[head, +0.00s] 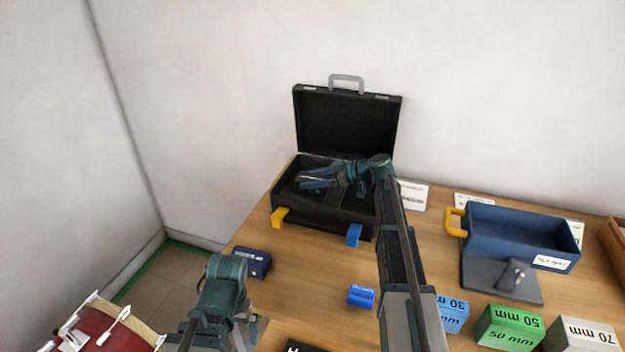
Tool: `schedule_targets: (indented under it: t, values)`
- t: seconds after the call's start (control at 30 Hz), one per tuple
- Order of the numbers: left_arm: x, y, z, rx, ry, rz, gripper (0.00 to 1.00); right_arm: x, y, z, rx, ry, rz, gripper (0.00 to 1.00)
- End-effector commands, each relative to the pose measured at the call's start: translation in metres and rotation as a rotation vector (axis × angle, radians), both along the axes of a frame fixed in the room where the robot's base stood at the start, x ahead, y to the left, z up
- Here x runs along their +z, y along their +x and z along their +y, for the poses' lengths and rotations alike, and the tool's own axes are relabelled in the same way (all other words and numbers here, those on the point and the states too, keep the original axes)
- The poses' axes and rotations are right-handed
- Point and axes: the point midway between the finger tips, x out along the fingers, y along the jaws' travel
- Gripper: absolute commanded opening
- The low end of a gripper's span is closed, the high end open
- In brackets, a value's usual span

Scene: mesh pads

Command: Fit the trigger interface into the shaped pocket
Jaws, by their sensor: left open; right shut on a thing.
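An open black case (310,217) stands on the wooden table, its lid raised at the back. My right gripper (308,179) reaches over the inside of the case from the right, with its teal fingers pointing left. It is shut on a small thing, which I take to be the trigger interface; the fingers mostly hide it. The shaped pocket cannot be made out in the dark inside of the case. I cannot tell whether the held thing touches the case floor. My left arm is folded at the lower left, and its fingertips do not show.
A dark blue box (252,262) and a small blue block (361,296) lie in front of the case. A blue bin (510,235), a grey plate (490,281) and a green 50 mm block (510,326) stand to the right. A red drum (100,328) is at lower left.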

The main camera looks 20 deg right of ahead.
Motion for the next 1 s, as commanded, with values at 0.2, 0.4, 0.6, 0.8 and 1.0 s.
schedule_targets:
  t: [0.2,0.4,0.6,0.8,1.0]
  values:
    - [-0.0064,0.0,0.0,0.0,0.0,0.0,1.0,-0.0061,0.0001,0.0001,0.0,0.001,-0.001,0.0]
    - [-0.01,0.0,0.0,0.0,0.0,0.0,1.0,-0.0097,0.0001,0.0001,0.0,0.001,-0.001,0.74]
    - [-0.009,0.0,0.0,0.0,0.0,0.0,1.0,-0.0088,0.0,0.0001,0.0,0.001,-0.001,1.0]
    - [-0.0092,0.0,0.0,0.0,0.0,0.0,1.0,-0.0094,0.0,0.0,0.0,-0.001,0.001,1.0]
    - [-0.0052,0.0,0.0,0.0,0.0,0.0,1.0,-0.0053,0.0,0.0,0.0,0.0,0.0,1.0]
